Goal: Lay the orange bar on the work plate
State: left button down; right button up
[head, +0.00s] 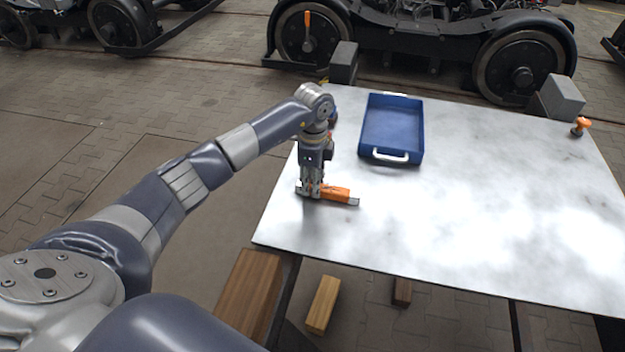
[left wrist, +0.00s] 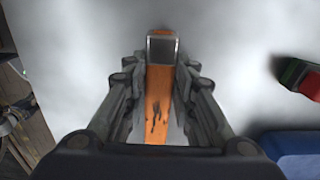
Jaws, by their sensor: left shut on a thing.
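The orange bar (head: 337,194) with a grey metal end lies level at the left part of the work plate (head: 480,215), on or just above its surface; I cannot tell whether it touches. My left gripper (head: 312,193) points straight down and is shut on the bar near its left end. In the left wrist view the orange bar (left wrist: 158,105) runs between the two fingers of the left gripper (left wrist: 160,95), its grey end at the top. Dark marks show on the bar's face. My right gripper is not in view.
A blue tray (head: 391,127) with white handles stands on the plate behind the bar. An orange-topped object (head: 581,126) stands at the far right corner. A grey block (head: 562,97) is at the back edge. A red and green object (left wrist: 301,77) shows in the wrist view. The plate's front is clear.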

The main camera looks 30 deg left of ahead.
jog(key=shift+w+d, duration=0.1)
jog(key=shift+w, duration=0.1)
pick_arm(q)
jog(key=c, duration=1.3)
grip_release()
jog(key=shift+f, duration=0.1)
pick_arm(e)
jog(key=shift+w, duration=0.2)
pick_arm(q)
jog(key=shift+r, duration=0.45)
notch_tip(320, 180, up, 12)
jog(key=shift+w+f+b, duration=0.1)
jog(key=shift+f+b, duration=0.15)
jog(key=shift+b, duration=0.6)
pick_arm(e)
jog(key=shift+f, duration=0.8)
pick_arm(q)
jog(key=shift+f, duration=0.1)
